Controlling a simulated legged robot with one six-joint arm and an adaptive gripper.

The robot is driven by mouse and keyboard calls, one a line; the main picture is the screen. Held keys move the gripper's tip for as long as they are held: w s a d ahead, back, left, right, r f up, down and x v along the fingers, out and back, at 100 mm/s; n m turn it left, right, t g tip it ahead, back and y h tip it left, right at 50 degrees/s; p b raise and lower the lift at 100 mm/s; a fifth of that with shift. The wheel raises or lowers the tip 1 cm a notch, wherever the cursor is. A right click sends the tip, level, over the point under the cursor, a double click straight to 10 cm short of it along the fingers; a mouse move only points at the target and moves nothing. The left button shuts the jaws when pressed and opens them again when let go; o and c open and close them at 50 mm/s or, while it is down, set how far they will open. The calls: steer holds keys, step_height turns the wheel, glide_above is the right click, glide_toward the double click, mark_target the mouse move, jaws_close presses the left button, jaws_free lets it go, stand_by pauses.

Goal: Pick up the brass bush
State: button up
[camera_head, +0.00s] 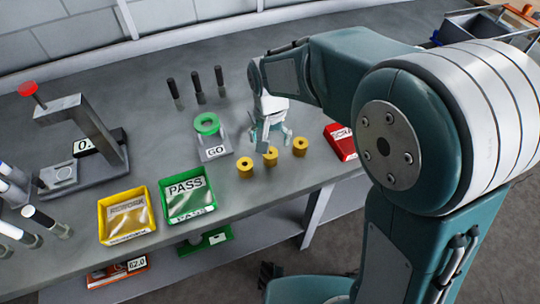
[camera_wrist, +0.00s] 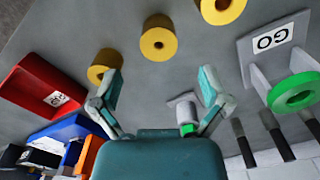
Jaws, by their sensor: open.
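Three yellow brass bushes stand in a row on the grey bench: left (camera_head: 245,168), middle (camera_head: 270,157) and right (camera_head: 300,147). My gripper (camera_head: 271,140) is open and empty, just behind and above the middle bush, pointing down. In the wrist view my gripper (camera_wrist: 160,76) has its fingers spread wide. The middle bush (camera_wrist: 158,42) lies just beyond the gap between the fingertips. The right bush (camera_wrist: 103,66) is close by one fingertip, which partly overlaps it. The left bush (camera_wrist: 221,9) is cut by the top edge. I cannot tell the exact height above the bushes.
A GO gauge stand with a green ring (camera_head: 208,125) is left of the gripper. A red bin (camera_head: 341,141) is right of the bushes. Green PASS (camera_head: 187,199) and yellow (camera_head: 126,216) bins sit at the front edge. Three dark pins (camera_head: 197,84) stand behind.

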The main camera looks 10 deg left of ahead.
mark_target(270, 154)
steer(key=f, duration=0.5)
steer(key=shift+s+f, duration=0.2)
steer(key=shift+f, duration=0.15)
jaws_close()
